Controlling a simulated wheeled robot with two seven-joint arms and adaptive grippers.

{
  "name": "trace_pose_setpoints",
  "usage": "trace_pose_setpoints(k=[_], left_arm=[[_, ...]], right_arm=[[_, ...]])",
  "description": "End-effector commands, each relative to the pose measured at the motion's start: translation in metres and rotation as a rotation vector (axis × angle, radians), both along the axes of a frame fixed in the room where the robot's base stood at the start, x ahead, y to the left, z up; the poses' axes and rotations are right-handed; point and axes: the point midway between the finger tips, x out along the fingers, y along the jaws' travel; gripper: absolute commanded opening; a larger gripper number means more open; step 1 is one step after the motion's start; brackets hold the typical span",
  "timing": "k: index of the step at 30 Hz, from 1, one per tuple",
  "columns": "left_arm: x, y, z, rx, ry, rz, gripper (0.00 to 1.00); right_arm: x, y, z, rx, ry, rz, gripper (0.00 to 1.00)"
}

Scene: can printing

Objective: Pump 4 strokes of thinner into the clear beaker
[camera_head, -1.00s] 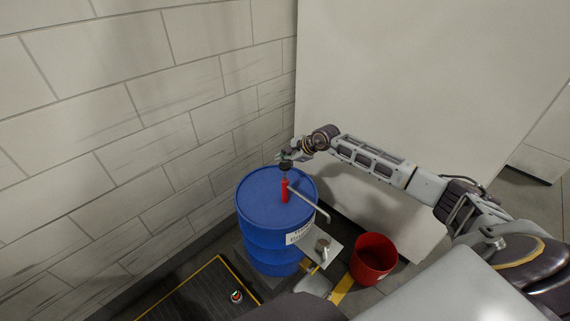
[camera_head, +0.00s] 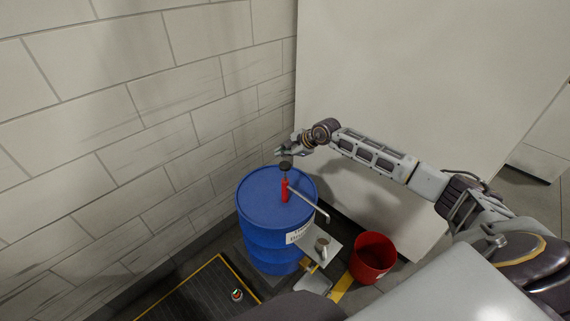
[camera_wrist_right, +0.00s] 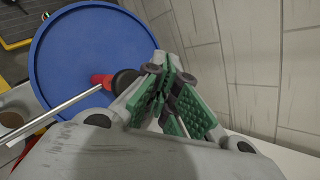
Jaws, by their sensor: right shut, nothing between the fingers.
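A blue drum (camera_head: 262,190) carries a red hand pump (camera_head: 285,190) with a black round knob (camera_head: 285,166) on top. A thin metal spout (camera_head: 309,199) runs from the pump past the drum's rim. A small greyish beaker (camera_head: 322,246) stands on a light plate (camera_head: 331,256) beside the drum, near the spout's end; its contents cannot be made out. My right gripper (camera_head: 281,152) is shut and empty, just above the knob. In the right wrist view, its green-padded fingers (camera_wrist_right: 163,78) are together, with the knob (camera_wrist_right: 124,82) beside them. My left gripper is not in view.
A red bucket (camera_head: 373,258) stands on the floor right of the drum. A dark mat (camera_head: 195,295) with a yellow edge lies front left, with a small object (camera_head: 237,295) on it. A block wall (camera_head: 150,130) and a pale panel (camera_head: 420,80) stand close behind.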

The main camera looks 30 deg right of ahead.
Motion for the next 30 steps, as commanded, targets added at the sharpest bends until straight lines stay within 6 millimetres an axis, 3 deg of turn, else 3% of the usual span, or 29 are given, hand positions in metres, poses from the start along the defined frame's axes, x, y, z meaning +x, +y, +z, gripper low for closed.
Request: trace_pose_setpoints(k=[12, 30], left_arm=[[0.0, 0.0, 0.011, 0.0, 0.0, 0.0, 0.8], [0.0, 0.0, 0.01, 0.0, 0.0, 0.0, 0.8]], right_arm=[[0.0, -0.001, 0.024, 0.0, 0.001, -0.001, 0.0], [0.0, 0.0, 0.025, 0.001, 0.0, -0.001, 0.0]])
